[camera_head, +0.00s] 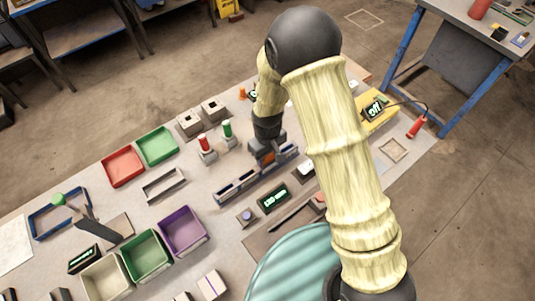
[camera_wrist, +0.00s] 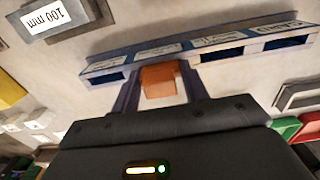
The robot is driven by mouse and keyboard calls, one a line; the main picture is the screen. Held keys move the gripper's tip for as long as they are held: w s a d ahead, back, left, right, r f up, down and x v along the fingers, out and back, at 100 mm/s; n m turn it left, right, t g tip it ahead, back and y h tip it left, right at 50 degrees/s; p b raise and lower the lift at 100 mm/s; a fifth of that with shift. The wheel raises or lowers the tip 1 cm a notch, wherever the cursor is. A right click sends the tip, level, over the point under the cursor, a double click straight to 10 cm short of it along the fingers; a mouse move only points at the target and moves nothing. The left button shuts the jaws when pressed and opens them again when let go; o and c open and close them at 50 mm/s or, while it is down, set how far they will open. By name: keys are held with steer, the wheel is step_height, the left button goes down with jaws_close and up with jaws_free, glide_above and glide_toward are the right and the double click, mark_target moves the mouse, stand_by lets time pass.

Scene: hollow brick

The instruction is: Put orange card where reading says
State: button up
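The orange card (camera_wrist: 160,82) sits between the two dark fingers of my gripper (camera_wrist: 160,88), which look closed on its sides. In the head view, my gripper (camera_head: 267,146) is over the blue slotted rack (camera_head: 240,184), with the orange card (camera_head: 267,157) below it. The wrist view shows the rack (camera_wrist: 225,42) just beyond the card, with white labels and dark slots; the label text is too blurred to read. I cannot tell whether the card touches the rack. A black display (camera_head: 273,198) with green digits stands in front of the rack; it seems to read 100 or 130 mm.
Red (camera_head: 122,166) and green (camera_head: 157,146) trays lie at the left. White (camera_head: 106,279), green (camera_head: 146,254) and purple (camera_head: 183,231) bins stand at the front. A yellow device (camera_head: 378,116) shows "off". Red and green buttons (camera_head: 227,131) stand behind the rack.

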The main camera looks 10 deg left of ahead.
steer(key=o, duration=0.5)
steer(key=shift+r, duration=0.15)
step_height(320, 180, up, 17)
steer(key=b, duration=0.2)
steer(key=shift+r+b, duration=0.1)
steer(key=shift+b, duration=0.2)
stand_by(0.7)
steer(key=s+d+m+t, duration=0.1)
steer(key=s+d+m, duration=0.1)
steer(key=d, duration=0.6)
steer(key=s+d+m, duration=0.2)
steer(key=d+m, duration=0.2)
steer(key=d, duration=0.5)
steer(key=s+d+m+t, duration=0.1)
steer(key=s+d+m, duration=0.2)
steer(key=d, duration=0.5)
steer(key=shift+d+r+m+t, duration=0.1)
steer(key=shift+d+m+t, duration=0.2)
steer(key=shift+m, duration=0.2)
